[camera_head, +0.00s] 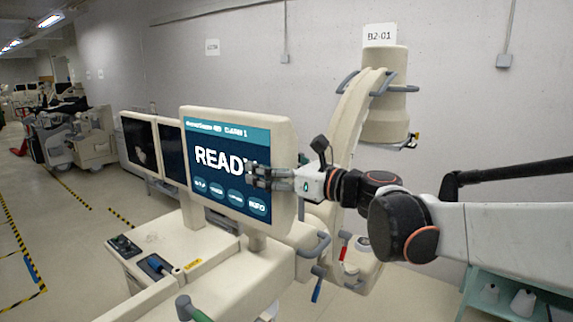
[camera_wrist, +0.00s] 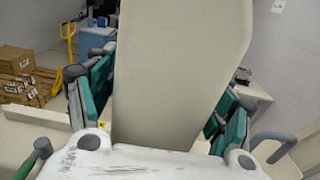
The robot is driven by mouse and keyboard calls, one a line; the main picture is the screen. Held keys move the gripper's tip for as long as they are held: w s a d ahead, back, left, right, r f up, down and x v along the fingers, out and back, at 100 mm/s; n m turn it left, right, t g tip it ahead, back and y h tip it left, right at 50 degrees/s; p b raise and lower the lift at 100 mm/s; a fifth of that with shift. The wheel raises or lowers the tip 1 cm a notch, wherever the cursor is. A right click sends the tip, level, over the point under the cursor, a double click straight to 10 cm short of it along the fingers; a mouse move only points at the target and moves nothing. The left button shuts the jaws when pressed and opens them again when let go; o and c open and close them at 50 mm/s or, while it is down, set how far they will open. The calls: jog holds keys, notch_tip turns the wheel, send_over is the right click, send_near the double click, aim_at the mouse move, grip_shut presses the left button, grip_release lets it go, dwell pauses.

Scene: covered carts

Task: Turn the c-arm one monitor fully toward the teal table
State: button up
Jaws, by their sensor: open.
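The c-arm one monitor (camera_head: 285,150) has a cream housing and a lit blue screen reading "READY". It stands on a short post on the cream cart, its screen facing forward and slightly left in the head view. My gripper (camera_head: 257,178) is open at the monitor's right edge, with fingers in front of the screen. In the wrist view a broad cream panel (camera_wrist: 180,65), seemingly the monitor's side, lies between the spread teal-padded fingers; contact cannot be told. The teal table (camera_head: 477,285) is at the lower right, partly hidden by my arm.
Two dark monitors (camera_head: 140,142) stand just left of the lit one. The cart (camera_head: 160,235) has a control panel and handles. The cream C-arm column (camera_head: 352,115) rises behind my gripper. White bottles (camera_head: 523,303) are at the teal table. Floor at left is open.

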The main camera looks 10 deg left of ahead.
jog(key=shift+a, duration=0.2)
jog(key=c, duration=1.5)
jog(key=w+d+n+g+y+b, duration=0.1)
jog(key=d+n+g, duration=0.1)
jog(key=g, duration=0.1)
jog(key=w+d+n+g+b, duration=0.1)
jog(key=w+d+n+g, duration=0.1)
jog(key=g, duration=0.1)
jog(key=w+d+n+g+y+b, duration=0.1)
jog(key=w+n+g, duration=0.1)
jog(key=shift+w+d+g+y, duration=0.15)
jog(key=shift+d+g+y, duration=0.15)
jog(key=shift+d+g, duration=0.1)
jog(key=shift+o, duration=0.4)
jog(key=shift+w+d+r+b, duration=0.25)
jog(key=shift+w+d+b, duration=0.2)
jog(key=shift+w, duration=0.25)
jog(key=shift+o, duration=1.2)
jog(key=shift+w+d, duration=0.35)
jog(key=shift+w, duration=0.5)
jog(key=shift+w+r, duration=0.1)
jog(key=shift+w, duration=0.05)
